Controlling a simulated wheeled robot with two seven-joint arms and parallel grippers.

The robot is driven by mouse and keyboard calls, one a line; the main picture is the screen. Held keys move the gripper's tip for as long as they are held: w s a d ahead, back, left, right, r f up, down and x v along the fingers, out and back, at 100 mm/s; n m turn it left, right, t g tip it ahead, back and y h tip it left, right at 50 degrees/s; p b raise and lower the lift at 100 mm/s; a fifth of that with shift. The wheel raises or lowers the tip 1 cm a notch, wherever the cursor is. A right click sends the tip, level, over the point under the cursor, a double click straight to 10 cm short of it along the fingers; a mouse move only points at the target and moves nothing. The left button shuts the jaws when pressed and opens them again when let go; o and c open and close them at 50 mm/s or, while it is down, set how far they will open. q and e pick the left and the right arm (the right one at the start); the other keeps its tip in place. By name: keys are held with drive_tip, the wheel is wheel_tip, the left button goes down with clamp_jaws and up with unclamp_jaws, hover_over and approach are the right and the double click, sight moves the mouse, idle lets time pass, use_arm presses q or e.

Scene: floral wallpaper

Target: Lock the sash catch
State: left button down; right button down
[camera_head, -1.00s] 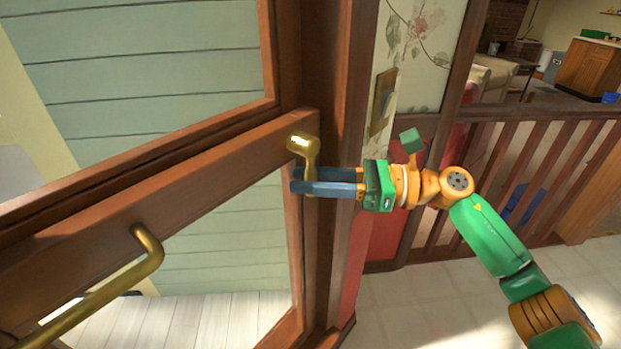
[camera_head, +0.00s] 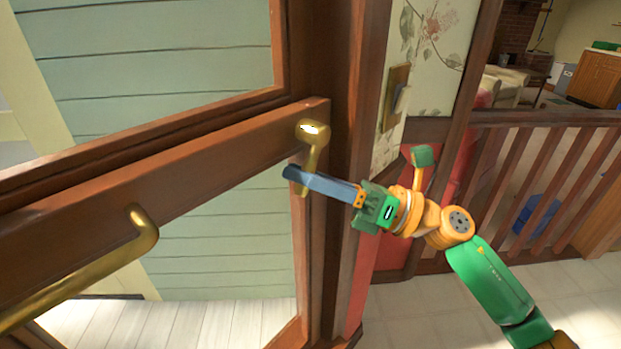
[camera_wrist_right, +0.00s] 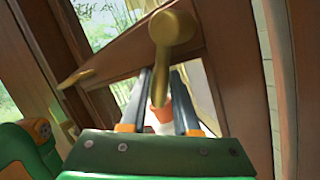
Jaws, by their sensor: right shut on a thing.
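The sash catch is a small brass lever (camera_head: 314,146) at the right end of the wooden rail; its handle hangs down from a round pivot. My right gripper (camera_head: 292,174) reaches it from the right, fingers pointing left and slightly up, and is shut on the handle's lower part. In the right wrist view the catch (camera_wrist_right: 171,36) hangs down between the two dark fingers (camera_wrist_right: 160,90), one on each side. In the head view one finger largely covers the other. My left gripper is not in view.
The wooden sash (camera_head: 200,148) has glass panes above and below the rail. A long brass bar handle (camera_head: 90,278) sits lower left. A switch plate (camera_head: 394,98) is on the floral wall. A wooden railing (camera_head: 500,190) stands behind my right arm.

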drive_tip(key=shift+s+a+r+m, duration=0.1)
drive_tip(key=shift+r+m, duration=0.1)
drive_tip(key=shift+m, duration=0.3)
drive_tip(key=shift+t, duration=0.4)
drive_tip(key=c, duration=0.9)
unclamp_jaws()
drive_tip(key=shift+a, duration=0.1)
drive_tip(key=shift+d+f, duration=0.2)
drive_tip(key=shift+d, duration=0.05)
drive_tip(key=b+v, duration=0.3)
drive_tip(key=v, duration=0.3)
drive_tip(key=shift+s+d, duration=0.1)
drive_tip(key=shift+d, duration=0.15)
